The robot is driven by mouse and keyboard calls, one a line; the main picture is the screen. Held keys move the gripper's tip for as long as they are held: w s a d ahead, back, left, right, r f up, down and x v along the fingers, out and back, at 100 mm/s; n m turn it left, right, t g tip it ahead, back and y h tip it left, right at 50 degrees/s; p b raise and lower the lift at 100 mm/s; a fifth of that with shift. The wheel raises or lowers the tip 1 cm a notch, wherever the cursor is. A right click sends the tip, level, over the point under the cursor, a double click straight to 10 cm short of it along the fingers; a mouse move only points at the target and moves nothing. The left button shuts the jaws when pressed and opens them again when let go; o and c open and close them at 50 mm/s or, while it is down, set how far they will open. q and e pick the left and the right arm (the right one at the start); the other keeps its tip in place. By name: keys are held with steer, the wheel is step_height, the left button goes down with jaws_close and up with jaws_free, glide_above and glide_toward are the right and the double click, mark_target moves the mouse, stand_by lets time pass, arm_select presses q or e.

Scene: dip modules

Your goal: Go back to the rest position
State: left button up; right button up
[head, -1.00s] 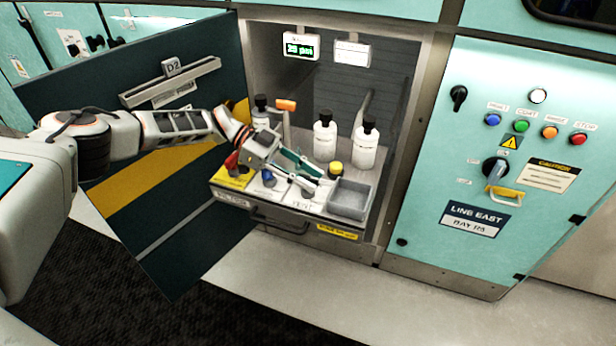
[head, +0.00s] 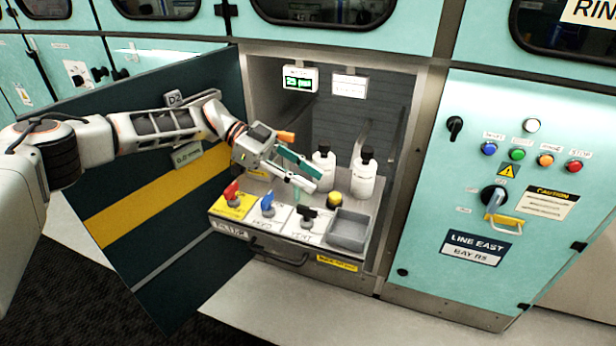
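My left gripper (head: 314,181) reaches in from the left, past the open door. It hangs above the drawer shelf, in front of the white bottles. Its two fingers are apart with nothing seen between them. Below it on the shelf are a red handle (head: 232,190), a blue handle (head: 267,204) and a black handle (head: 307,216), all clear of the fingers. My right gripper is not in view.
The open dark door (head: 150,235) stands behind my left arm. Two white bottles with black caps (head: 323,170) (head: 364,177), a yellow-capped item (head: 337,199) and a grey bin (head: 349,230) are on the shelf. A teal control panel (head: 505,120) is at right.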

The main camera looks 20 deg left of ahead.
arm_select(q)
steer(key=s+d+f+n+t+h+p, duration=0.25)
steer(key=s+d+t, duration=0.35)
steer(key=d, duration=0.6)
steer(key=s+d+f+n+t+h+p, duration=0.2)
steer(key=s+d+t+p, duration=0.15)
steer(key=s+d, duration=0.55)
steer(key=s+a+f+n+t+y+p, duration=0.2)
steer(key=s+a+f+n+y+p, duration=0.2)
steer(key=s+a+f+n+y, duration=0.5)
steer(key=s+a+f+y, duration=0.6)
steer(key=s+a+f, duration=0.3)
steer(key=a, duration=0.3)
steer(key=shift+s+a+f+n, duration=0.25)
steer(key=shift+a+f+n, duration=0.1)
steer(key=shift+f, duration=0.45)
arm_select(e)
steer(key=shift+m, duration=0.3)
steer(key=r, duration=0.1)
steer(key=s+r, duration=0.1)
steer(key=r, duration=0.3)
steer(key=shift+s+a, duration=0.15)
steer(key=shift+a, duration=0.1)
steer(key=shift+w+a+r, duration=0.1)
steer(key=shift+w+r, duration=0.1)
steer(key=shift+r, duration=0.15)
